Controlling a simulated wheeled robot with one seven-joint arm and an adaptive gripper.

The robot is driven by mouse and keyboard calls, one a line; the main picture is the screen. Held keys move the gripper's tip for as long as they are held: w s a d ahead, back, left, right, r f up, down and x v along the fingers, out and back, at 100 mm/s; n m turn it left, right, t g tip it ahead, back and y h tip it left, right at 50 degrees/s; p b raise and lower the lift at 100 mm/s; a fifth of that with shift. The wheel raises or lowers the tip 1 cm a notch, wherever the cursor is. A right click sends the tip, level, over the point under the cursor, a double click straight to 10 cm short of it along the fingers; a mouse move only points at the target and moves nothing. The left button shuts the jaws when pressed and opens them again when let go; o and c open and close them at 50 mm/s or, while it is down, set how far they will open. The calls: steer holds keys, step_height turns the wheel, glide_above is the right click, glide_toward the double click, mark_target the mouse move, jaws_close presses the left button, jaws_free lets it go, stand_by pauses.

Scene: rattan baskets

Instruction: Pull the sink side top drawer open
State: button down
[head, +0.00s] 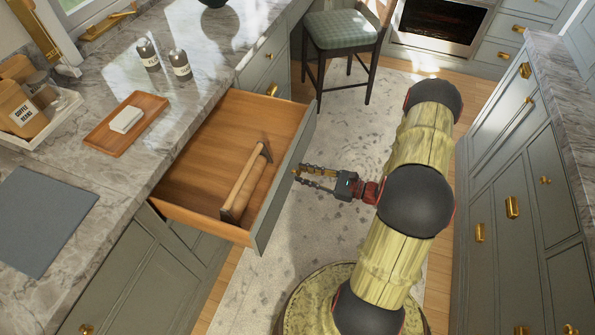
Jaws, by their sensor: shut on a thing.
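The top drawer (205,150) under the marble counter stands pulled well out, its wooden inside showing. A hammer-like tool with a wooden handle (240,192) lies in it near the front. My gripper (298,175) is at the outer side of the grey drawer front (285,185), about midway along it. It is shut on the drawer's handle, which is mostly hidden by the fingers and the drawer front. The sink itself is not clearly visible.
A wooden tray (101,139) with a white block, two dark bottles (180,65) and a grey mat (40,222) are on the counter. A stool (341,32) stands beyond the drawer. Cabinets (520,180) line the right. A pale rug (285,270) covers the floor between.

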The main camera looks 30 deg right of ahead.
steer(key=v, duration=0.3)
steer(key=shift+s+d, duration=0.2)
steer(key=shift+d, duration=0.05)
steer(key=c, duration=1.6)
jaws_free()
steer(key=shift+o, duration=0.3)
steer(key=shift+w+r, duration=0.1)
steer(key=v, duration=1.2)
steer(key=shift+a, duration=0.2)
